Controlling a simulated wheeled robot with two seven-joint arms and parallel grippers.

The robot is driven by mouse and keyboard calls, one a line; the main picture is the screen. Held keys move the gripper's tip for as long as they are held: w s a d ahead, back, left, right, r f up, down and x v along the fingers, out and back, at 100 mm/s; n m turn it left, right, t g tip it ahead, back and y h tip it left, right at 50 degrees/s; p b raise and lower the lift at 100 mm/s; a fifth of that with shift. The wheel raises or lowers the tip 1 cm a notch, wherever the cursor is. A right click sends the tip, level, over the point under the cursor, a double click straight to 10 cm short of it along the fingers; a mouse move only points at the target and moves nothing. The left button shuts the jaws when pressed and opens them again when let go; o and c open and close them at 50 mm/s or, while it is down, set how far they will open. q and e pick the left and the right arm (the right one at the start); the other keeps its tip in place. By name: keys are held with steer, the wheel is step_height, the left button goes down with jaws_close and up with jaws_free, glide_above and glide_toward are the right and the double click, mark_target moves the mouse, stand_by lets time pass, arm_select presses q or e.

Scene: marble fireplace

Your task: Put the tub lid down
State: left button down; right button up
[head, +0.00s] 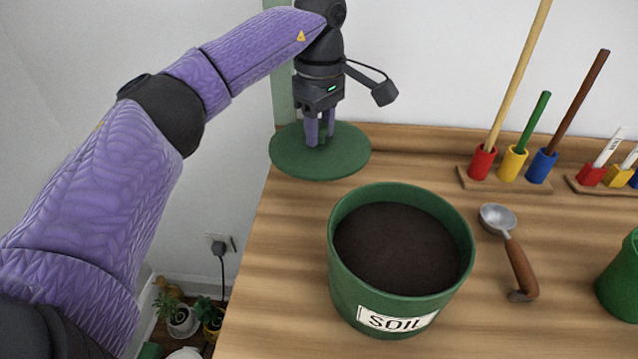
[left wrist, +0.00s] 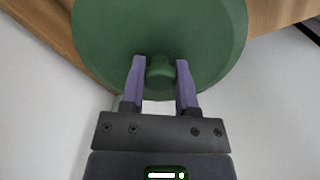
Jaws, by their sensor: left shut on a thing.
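The tub lid (head: 343,162) is a flat green disc at the back left corner of the wooden worktop, partly past its left edge. My left gripper (head: 320,141) points down from above and is shut on the lid's knob. In the left wrist view the green lid (left wrist: 105,35) fills the top, with its round knob (left wrist: 160,68) between the purple fingertips of the gripper (left wrist: 160,76). I cannot tell whether the lid touches the worktop. The green tub (head: 345,280) labelled SOIL stands open in front, full of dark soil. My right gripper is out of view.
A metal scoop (head: 510,240) with a wooden handle lies right of the tub. A rack (head: 505,181) with colored cups and sticks stands behind it. Another green container (head: 622,280) is at the right edge. Potted plants (head: 182,318) sit low at the left.

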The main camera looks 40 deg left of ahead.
mark_target(321, 125)
arm_select(q)
step_height(321, 125, down, 8)
steer(key=b, duration=0.3)
steer(key=shift+r, duration=0.45)
steer(key=shift+c, duration=1.8)
jaws_free()
steer(key=shift+f, duration=0.15)
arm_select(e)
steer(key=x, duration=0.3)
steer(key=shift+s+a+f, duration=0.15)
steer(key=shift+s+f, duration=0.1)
arm_select(q)
step_height(321, 125, up, 12)
steer(key=p, duration=0.7)
steer(key=shift+r, duration=0.25)
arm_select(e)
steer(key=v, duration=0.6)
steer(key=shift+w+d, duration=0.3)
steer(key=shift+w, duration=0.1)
arm_select(q)
steer(key=shift+f, duration=0.1)
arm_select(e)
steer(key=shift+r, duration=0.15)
